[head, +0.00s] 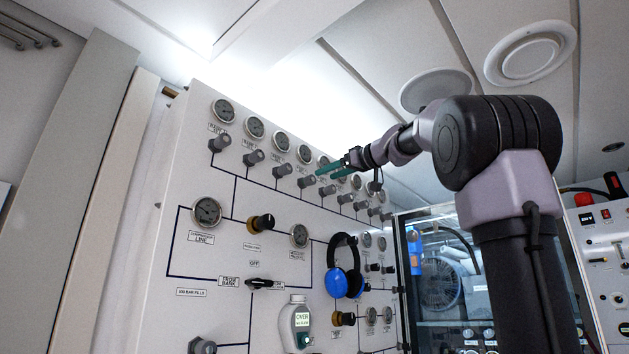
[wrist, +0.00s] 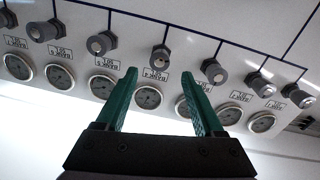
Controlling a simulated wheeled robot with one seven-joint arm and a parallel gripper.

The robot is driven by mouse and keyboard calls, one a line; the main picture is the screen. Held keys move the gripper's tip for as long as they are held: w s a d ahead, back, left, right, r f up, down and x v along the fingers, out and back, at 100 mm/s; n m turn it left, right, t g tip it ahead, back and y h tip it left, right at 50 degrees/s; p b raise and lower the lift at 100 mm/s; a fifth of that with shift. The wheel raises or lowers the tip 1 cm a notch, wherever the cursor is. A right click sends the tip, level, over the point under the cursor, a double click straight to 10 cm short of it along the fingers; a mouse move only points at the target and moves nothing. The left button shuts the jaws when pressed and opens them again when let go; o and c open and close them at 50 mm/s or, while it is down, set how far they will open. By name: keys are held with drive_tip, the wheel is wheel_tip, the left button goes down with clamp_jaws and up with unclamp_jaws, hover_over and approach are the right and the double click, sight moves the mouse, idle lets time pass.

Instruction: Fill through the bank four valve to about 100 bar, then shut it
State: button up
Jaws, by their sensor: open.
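Bank valves in a slanting row carry grey knobs, each with a gauge above it. Counting from the left in the head view, the fourth knob (head: 307,181) appears to be the bank four valve. In the upside-down wrist view, it seems to be the knob (wrist: 160,57) lying ahead, between the two green fingers. Its gauge (wrist: 148,97) shows there too; the needle is too small to read. My gripper (head: 323,172) is open and empty, its fingertips close to this row; it shows in the wrist view (wrist: 163,88). Contact with the knob cannot be told.
Blue headphones (head: 345,270) hang on the panel (head: 185,290) below the row. Neighbouring knobs (wrist: 213,70) stand close on both sides. A glass-fronted cabinet (head: 440,270) is at right.

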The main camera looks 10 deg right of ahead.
sight(313, 180)
drive_tip(key=x, duration=0.7)
drive_tip(key=shift+s, duration=0.1)
clamp_jaws()
